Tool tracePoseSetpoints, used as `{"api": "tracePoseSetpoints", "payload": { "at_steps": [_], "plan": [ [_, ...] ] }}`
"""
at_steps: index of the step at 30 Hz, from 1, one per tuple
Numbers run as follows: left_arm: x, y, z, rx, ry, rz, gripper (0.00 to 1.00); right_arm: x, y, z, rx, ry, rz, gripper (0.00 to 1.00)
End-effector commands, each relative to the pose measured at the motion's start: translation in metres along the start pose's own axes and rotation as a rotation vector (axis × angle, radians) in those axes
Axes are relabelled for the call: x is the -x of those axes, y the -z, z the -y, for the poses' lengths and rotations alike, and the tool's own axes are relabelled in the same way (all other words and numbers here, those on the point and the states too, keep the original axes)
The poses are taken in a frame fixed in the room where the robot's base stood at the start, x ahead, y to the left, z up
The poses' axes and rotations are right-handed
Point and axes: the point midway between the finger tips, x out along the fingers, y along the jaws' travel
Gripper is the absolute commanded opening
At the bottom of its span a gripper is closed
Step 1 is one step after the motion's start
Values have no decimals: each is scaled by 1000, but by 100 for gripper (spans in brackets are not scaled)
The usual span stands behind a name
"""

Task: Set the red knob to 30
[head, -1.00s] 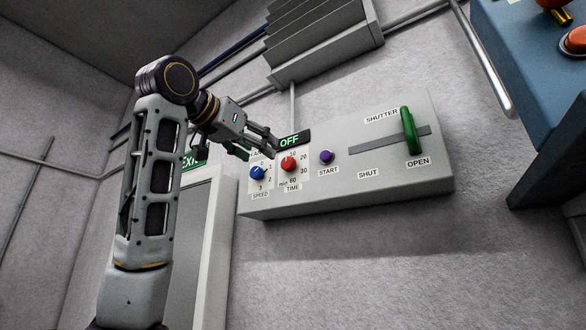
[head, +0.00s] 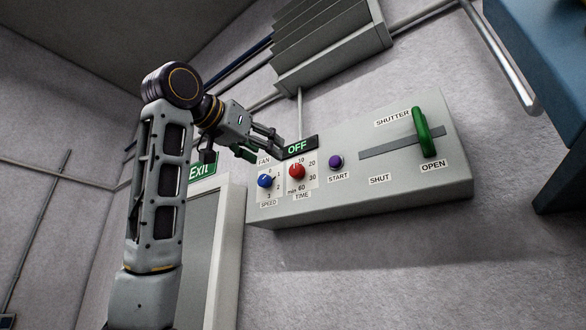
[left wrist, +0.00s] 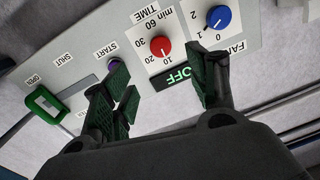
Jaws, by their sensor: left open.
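The red knob (head: 297,171) sits on the grey control panel (head: 350,205), on a dial marked 10, 20, 30 and min 60, labelled TIME. Its light mark seems to face the 10. It also shows in the left wrist view (left wrist: 160,47), upside down. My left gripper (head: 265,147) is open, its fingers up and left of the knob in the head view. In the left wrist view the open fingers (left wrist: 165,88) are spread, with the OFF display between them and the red knob beyond, untouched. My right gripper is not in view.
A blue FAN SPEED knob (head: 265,181) is left of the red one, a purple START button (head: 336,162) right. The OFF display (head: 297,147) sits above the knob. A green SHUTTER lever (head: 424,133) stands at OPEN. A blue cabinet (head: 545,60) is at far right.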

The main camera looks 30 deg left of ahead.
Motion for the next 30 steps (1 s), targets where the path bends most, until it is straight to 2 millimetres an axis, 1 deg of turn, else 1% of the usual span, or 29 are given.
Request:
{"api": "tracePoseSetpoints", "payload": {
  "at_steps": [6, 24, 30],
  "plan": [
    [-24, 1, 0, 0, 0, 2, 58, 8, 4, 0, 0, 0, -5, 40],
    [-102, 1, 1, 1, 1, 2, 58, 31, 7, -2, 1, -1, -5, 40],
    [-121, 1, 1, 1, 0, 1, 58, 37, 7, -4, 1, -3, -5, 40]
  ]
}}
